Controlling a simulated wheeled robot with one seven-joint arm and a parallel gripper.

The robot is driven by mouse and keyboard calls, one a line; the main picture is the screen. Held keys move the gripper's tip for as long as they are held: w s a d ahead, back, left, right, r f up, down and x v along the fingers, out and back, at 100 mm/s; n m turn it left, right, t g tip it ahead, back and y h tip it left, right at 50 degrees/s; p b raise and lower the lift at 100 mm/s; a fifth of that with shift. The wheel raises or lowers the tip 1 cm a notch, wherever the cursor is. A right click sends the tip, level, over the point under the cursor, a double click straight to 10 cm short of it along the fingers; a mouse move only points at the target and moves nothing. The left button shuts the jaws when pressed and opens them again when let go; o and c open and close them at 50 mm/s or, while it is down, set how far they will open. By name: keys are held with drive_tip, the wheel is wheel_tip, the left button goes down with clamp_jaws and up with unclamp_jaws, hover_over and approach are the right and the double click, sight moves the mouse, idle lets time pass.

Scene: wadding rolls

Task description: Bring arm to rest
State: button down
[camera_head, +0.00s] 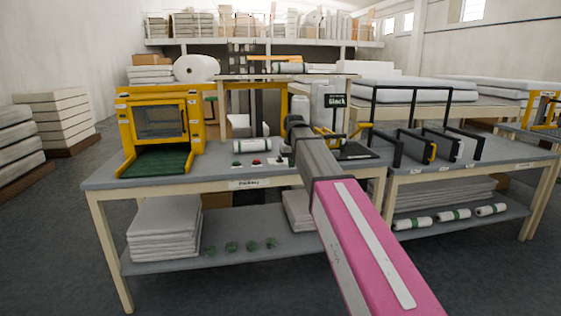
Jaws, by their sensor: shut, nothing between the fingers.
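My arm reaches up from the bottom right, with a pink link with a white strip nearest, then a grey link, then a dark rounded end over the middle workbench (110,182). I cannot make out any gripper fingers; the far end of the arm shows no clear jaws. No held object shows. The arm hides part of the bench top and the shelf below it.
A yellow-framed machine (125,115) with a green ramp stands at the bench's left. A white roll (252,145) lies near the middle. Black upright frames (414,150) stand on the right bench. Stacked sheets (165,228) fill part of the lower shelf. Floor at left front is clear.

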drive_tip(key=s+d+f, duration=0.4)
drive_tip(key=s+f, duration=0.5)
drive_tip(key=f, duration=0.2)
drive_tip(key=s+d+f+m+g, duration=0.1)
drive_tip(key=s+d+f, duration=0.4)
drive_tip(key=s+f, duration=0.5)
drive_tip(key=s+d+f+m+g, duration=0.1)
drive_tip(key=s+d+f, duration=0.4)
drive_tip(key=s+f, duration=0.5)
wheel_tip(320, 180, down, 2)
drive_tip(key=shift+d+f, duration=0.2)
